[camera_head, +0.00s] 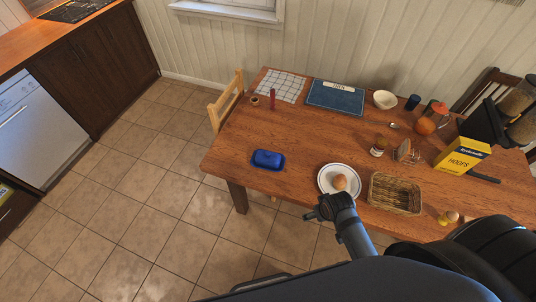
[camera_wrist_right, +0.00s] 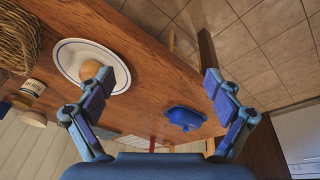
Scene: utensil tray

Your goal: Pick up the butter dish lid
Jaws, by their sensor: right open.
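The blue butter dish lid (camera_head: 268,158) sits on its dish near the table's front left edge, with a small raised knob or handle on top. It also shows in the right wrist view (camera_wrist_right: 186,114), between the fingers but farther off. My right gripper (camera_head: 328,208) is near the front edge, beside the white plate and to the right of the butter dish. In the right wrist view its two fingers (camera_wrist_right: 157,84) are spread wide, with nothing between them. My left gripper is not in view.
A white plate (camera_head: 324,186) with a bread roll or egg (camera_head: 340,182) and a wicker basket (camera_head: 394,205) lie to the right of the lid. A dark red tall item (camera_head: 272,100) stands behind it. The tabletop around the butter dish is clear.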

